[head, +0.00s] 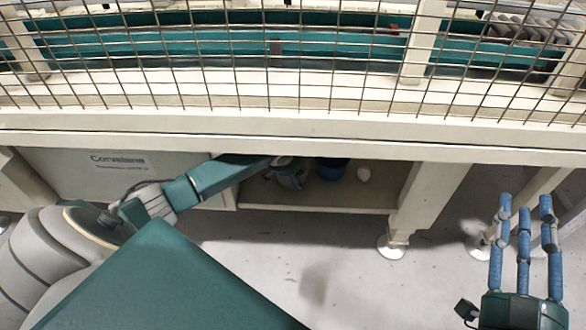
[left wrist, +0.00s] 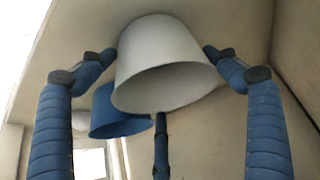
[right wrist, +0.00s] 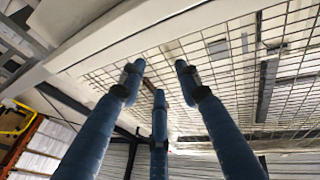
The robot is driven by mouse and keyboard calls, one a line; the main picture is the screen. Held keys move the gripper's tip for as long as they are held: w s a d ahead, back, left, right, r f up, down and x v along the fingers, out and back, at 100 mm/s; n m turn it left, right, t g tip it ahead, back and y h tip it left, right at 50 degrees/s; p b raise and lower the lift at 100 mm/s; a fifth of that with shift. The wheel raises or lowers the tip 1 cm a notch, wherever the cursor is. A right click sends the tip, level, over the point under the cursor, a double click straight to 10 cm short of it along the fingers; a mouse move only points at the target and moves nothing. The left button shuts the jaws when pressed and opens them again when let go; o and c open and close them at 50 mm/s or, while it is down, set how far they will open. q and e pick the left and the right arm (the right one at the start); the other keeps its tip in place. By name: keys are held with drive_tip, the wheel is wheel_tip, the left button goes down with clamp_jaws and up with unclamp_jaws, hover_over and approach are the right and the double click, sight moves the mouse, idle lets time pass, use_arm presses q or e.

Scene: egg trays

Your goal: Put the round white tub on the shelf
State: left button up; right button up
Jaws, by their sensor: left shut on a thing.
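The round white tub (left wrist: 165,65) is between the fingers of my left gripper (left wrist: 160,62), which is shut on it. In the left wrist view its wide, open rim faces the bottom of the picture and its narrow base the top. In the head view my left gripper (head: 288,176) is under the table, over the low shelf (head: 315,198), and largely hides the tub. I cannot tell whether the tub's base touches the shelf. My right gripper (head: 524,204) is open and empty at the far right, above the floor. Its spread fingers show in the right wrist view (right wrist: 158,88).
A table leg (head: 428,205) bounds the shelf on the right. The table edge (head: 300,138) and wire mesh (head: 270,85) are above.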

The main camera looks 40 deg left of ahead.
use_arm(q)
drive_tip(key=o, duration=1)
drive_tip(key=shift+s+f, duration=0.15)
drive_tip(key=shift+f, duration=0.05)
drive_tip(key=shift+o, duration=0.4)
drive_tip(key=shift+r, duration=0.15)
